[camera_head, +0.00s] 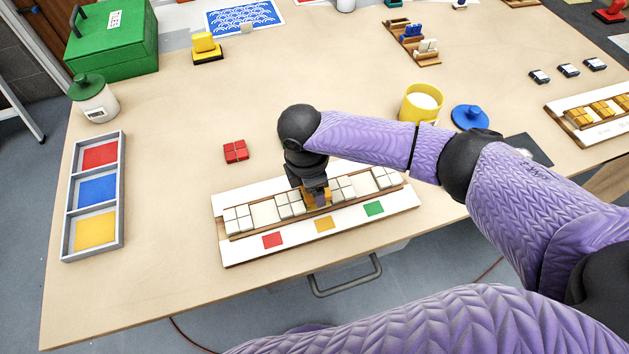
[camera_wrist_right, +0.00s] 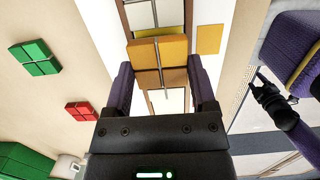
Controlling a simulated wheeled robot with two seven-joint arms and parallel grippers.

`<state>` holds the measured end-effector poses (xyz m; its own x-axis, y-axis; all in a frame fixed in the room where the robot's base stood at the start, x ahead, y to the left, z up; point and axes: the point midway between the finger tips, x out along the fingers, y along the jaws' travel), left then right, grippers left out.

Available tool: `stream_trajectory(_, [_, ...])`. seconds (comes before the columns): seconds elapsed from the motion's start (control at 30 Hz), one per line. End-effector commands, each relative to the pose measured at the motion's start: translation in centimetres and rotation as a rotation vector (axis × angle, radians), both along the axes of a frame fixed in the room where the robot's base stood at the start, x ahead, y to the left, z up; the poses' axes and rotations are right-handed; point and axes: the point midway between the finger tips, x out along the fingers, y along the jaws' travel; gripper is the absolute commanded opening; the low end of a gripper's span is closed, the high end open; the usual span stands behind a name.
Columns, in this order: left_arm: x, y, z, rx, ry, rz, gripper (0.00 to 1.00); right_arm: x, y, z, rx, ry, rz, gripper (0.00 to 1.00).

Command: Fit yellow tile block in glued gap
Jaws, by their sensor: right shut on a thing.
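My right gripper (camera_head: 316,200) points down over the middle of the white mosaic panel (camera_head: 350,225). It is shut on the yellow tile block (camera_wrist_right: 160,50), which sits between its fingers (camera_wrist_right: 164,88) in the wrist view. In the head view the block (camera_head: 325,195) shows partly behind the gripper, between two groups of white tiles. It lines up with the yellow square (camera_head: 325,224) on the panel's front strip. I cannot tell whether it hovers over the gap or is seated in it.
A red tile block (camera_head: 236,151) lies behind the panel; a green block (camera_wrist_right: 35,58) shows in the wrist view. A grey tray (camera_head: 121,200) with red, blue and yellow compartments stands at left. A yellow cup (camera_head: 421,103) and blue lid (camera_head: 470,117) stand behind my right arm.

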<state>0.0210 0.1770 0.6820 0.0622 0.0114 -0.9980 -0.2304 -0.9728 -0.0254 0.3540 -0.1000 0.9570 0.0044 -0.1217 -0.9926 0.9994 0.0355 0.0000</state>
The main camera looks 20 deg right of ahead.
Motion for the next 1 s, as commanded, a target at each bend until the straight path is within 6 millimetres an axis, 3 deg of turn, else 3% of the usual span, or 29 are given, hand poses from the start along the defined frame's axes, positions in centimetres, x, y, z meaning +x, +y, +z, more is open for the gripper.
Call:
stream_trajectory(0.43, [0.04, -0.32, 0.75, -0.005, -0.001, 0.003, 0.59, -0.02, 0.04, 0.12, 0.0, 0.0, 0.001, 0.11])
stream_trajectory(1.0, [-0.05, 0.56, 0.23, 0.01, 0.001, -0.002, 0.59, -0.01, 0.03, -0.7, 0.0, 0.0, 0.0, 0.11])
